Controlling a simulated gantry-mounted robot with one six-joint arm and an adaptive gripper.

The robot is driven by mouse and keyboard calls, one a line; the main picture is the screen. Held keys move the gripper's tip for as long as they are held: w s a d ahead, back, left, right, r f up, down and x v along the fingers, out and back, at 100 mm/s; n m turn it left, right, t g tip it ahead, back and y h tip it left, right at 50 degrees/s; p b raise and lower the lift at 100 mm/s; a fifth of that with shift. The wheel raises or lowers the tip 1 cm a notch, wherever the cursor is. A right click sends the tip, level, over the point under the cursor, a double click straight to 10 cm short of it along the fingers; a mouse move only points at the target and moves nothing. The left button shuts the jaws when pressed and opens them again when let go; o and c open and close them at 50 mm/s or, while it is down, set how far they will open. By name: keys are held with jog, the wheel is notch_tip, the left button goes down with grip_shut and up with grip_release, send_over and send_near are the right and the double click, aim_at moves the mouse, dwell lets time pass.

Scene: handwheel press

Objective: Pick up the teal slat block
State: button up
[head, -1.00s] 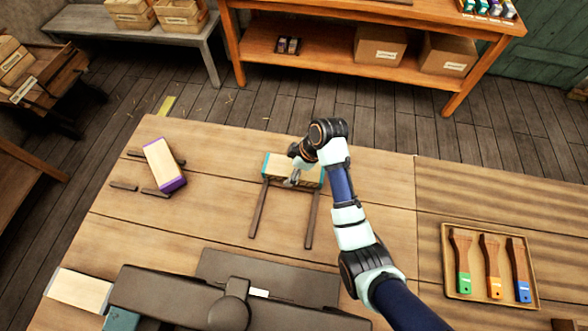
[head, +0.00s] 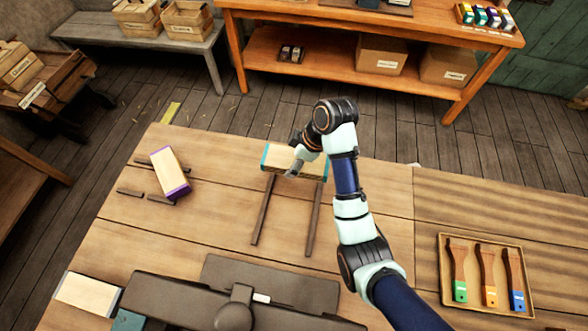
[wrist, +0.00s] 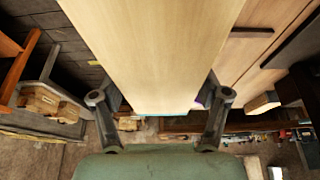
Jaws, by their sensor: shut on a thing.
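The teal slat block (head: 301,168) is a pale wooden block with teal ends, above the far ends of two dark rails on the table. In the wrist view the block (wrist: 155,50) fills the upper middle, with a thin teal edge at its lower end. My gripper (head: 294,169) is shut on it, with a finger on each side in the wrist view (wrist: 160,100). The block looks raised slightly clear of the rails. The arm's wrist hides part of its top.
A purple-ended block (head: 170,173) lies at the left among short dark strips. A dark press (head: 235,300) stands at the near edge, with a pale block (head: 88,290) beside it. A tray (head: 470,237) of brushes is at the right. Table between rails and tray is clear.

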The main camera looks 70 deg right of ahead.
aim_at(294, 159)
notch_tip(294, 159, up, 10)
jog(key=p, duration=0.7)
jog(key=shift+f+p, duration=0.25)
jog(key=shift+p, duration=0.1)
